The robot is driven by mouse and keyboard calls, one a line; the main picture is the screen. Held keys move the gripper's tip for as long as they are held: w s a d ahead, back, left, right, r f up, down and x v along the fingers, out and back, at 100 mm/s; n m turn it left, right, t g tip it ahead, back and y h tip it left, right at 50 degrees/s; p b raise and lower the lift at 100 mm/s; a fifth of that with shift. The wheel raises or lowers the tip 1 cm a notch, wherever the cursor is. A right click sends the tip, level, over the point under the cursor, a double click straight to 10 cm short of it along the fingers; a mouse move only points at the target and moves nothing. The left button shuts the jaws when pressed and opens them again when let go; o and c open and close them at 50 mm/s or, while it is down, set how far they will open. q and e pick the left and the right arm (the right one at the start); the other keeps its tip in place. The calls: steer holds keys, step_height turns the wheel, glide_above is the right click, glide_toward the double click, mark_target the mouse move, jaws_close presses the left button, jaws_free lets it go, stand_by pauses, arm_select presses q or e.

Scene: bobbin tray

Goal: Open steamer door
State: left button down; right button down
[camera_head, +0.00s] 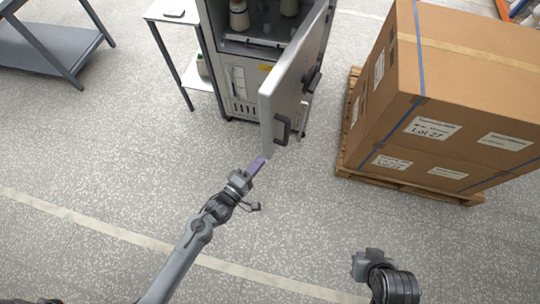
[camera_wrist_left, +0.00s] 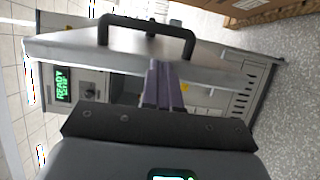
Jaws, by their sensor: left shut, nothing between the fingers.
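The steamer (camera_head: 240,85) stands at the top middle of the head view, a grey metal cabinet. Its door (camera_head: 290,85) is swung open toward me, with dark handles (camera_head: 281,129) on its outer face. Inside, white bobbins (camera_head: 239,17) stand on a tray. My left gripper (camera_head: 258,166) is shut and empty, just below the door's lower near corner. In the left wrist view its purple fingers (camera_wrist_left: 163,88) point at the door's edge (camera_wrist_left: 130,55), with a black handle (camera_wrist_left: 148,27) beyond. I cannot tell whether they touch. My right gripper (camera_head: 368,262) is low right, its fingers unclear.
Stacked cartons (camera_head: 455,90) on a wooden pallet (camera_head: 412,187) stand right of the door. A white side table (camera_head: 176,12) is left of the steamer, and a grey table (camera_head: 50,45) is at the far left. The floor in front is clear. A lit green display (camera_wrist_left: 63,84) shows READY.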

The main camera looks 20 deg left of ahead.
arm_select(q)
steer(key=b+x, duration=0.1)
steer(key=x, duration=0.9)
steer(key=shift+s+r, duration=0.1)
steer(key=shift+r, duration=0.05)
